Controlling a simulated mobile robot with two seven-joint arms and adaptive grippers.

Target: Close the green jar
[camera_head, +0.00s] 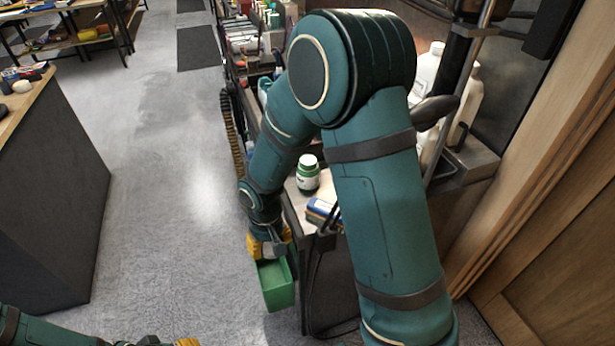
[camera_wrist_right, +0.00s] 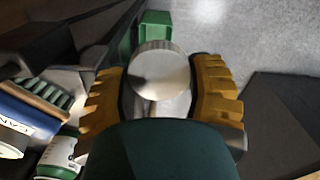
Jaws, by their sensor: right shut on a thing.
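The green jar (camera_head: 307,175) stands upright on the narrow bench, with a white top and a white label. It also shows in the wrist view (camera_wrist_right: 60,153), cut by the lower left. My right gripper (camera_head: 270,246) is beyond the bench's near left edge, left of and below the jar, apart from it. In the wrist view its yellow fingers (camera_wrist_right: 162,92) are shut on a round, shiny metal thing (camera_wrist_right: 160,68); I cannot tell whether this is a lid. My left gripper (camera_head: 170,343) shows only partly at the bottom edge, and its jaws are unclear.
A green bin (camera_head: 278,288) is just below my right gripper. A blue box (camera_wrist_right: 28,116) and a green-bristled brush (camera_wrist_right: 52,93) lie by the jar. White bottles (camera_head: 428,68) stand behind my right arm. The grey floor (camera_head: 170,190) at left is clear.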

